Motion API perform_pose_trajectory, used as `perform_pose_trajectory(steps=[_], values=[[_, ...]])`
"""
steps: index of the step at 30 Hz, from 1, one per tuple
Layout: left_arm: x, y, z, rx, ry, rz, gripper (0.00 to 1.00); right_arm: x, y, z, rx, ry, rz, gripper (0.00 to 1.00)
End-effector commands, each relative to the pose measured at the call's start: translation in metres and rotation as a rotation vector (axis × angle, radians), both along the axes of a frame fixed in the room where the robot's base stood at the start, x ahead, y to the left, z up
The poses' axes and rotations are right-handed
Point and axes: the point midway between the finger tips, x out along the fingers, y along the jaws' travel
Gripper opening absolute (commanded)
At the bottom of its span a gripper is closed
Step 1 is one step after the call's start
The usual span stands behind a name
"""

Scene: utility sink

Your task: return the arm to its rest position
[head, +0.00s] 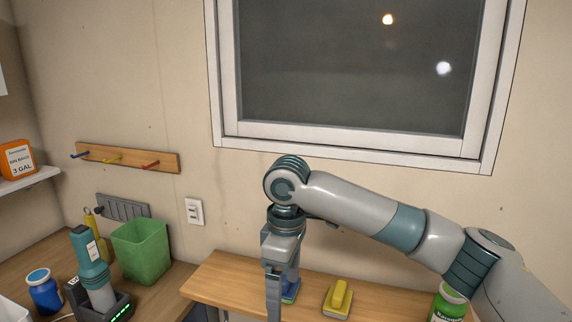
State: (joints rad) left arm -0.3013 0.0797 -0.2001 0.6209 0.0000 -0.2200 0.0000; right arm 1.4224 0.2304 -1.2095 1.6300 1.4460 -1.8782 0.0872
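My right arm reaches in from the right edge, bends at a raised elbow-like joint, and points its gripper (275,295) straight down over the wooden shelf (225,275). The gripper is seen nearly edge-on and its lower end runs to the bottom edge of the picture, so I cannot tell whether it is open or shut. A small blue and green item (291,291) shows just behind it, partly hidden; contact is unclear. My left gripper is not in view.
A yellow-handled scrubber (339,298) sits on the shelf to the right of the gripper. A green bottle (448,304) stands under the forearm. At the left are a green bin (142,250), a teal tool on a dock (90,270) and a blue jar (44,293). A window (345,155) is behind.

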Motion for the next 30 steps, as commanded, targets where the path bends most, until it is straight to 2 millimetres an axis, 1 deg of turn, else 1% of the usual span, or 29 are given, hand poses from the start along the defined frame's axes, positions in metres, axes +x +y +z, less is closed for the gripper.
perform_pose_trajectory(steps=[7,14,24,30], values=[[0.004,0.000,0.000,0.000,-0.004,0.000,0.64,-0.008,0.009,-0.022,0.043,0.005,0.012,0.85],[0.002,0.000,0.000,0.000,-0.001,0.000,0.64,-0.021,0.022,-0.055,0.110,0.009,0.018,0.85],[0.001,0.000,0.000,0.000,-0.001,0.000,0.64,-0.057,0.047,-0.126,0.299,0.009,-0.031,0.85],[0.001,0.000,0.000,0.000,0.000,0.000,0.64,-0.079,0.051,-0.163,0.405,-0.001,-0.113,0.85]])
